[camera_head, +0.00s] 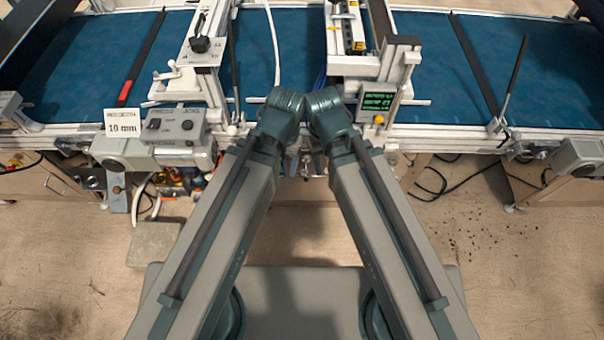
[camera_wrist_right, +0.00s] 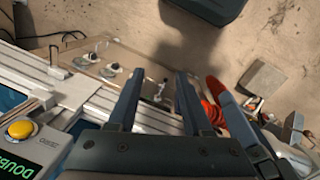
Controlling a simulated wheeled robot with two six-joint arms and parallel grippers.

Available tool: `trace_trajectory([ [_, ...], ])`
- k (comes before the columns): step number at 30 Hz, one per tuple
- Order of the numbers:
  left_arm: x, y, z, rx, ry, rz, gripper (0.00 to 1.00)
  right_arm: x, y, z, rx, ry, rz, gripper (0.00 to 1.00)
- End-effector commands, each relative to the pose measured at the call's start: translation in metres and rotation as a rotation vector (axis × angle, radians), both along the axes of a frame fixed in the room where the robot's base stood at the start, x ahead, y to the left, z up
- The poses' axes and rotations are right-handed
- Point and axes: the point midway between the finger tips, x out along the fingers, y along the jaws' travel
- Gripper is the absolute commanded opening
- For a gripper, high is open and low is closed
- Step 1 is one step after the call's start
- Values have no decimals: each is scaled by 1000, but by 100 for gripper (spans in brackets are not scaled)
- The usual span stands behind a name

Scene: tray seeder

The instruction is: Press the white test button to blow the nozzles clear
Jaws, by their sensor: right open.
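In the head view a grey control box (camera_head: 177,127) with a dark switch and a dark knob stands at the left; a small pale spot (camera_head: 189,143) on its front may be a button, but I cannot tell if it is the white test button. My right gripper (camera_wrist_right: 157,98) shows only in the right wrist view, open and empty, its two dark fingers apart above the floor. It touches no button. My left gripper is hidden in the head view.
A green display box (camera_head: 377,101) has a yellow button (camera_head: 379,119), which also shows in the right wrist view (camera_wrist_right: 20,128). A "10 mm" card (camera_head: 122,123) stands beside the control box. Blue belts (camera_head: 280,50) run behind.

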Motion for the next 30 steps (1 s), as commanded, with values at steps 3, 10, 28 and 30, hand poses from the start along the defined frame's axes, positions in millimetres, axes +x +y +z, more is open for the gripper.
trace_trajectory([
  [3, 0, 0, 0, 0, 0, 0, 69, 0, 0, 0, 0, 0, 0, 50],
  [10, 0, 0, 0, 0, 0, 0, 69, 0, 0, 0, 0, 0, 0, 50],
  [28, 0, 0, 0, 0, 0, 0, 69, 0, 0, 0, 0, 0, 0, 0],
  [30, 0, 0, 0, 0, 0, 0, 69, 0, 0, 0, 0, 0, 0, 0],
])
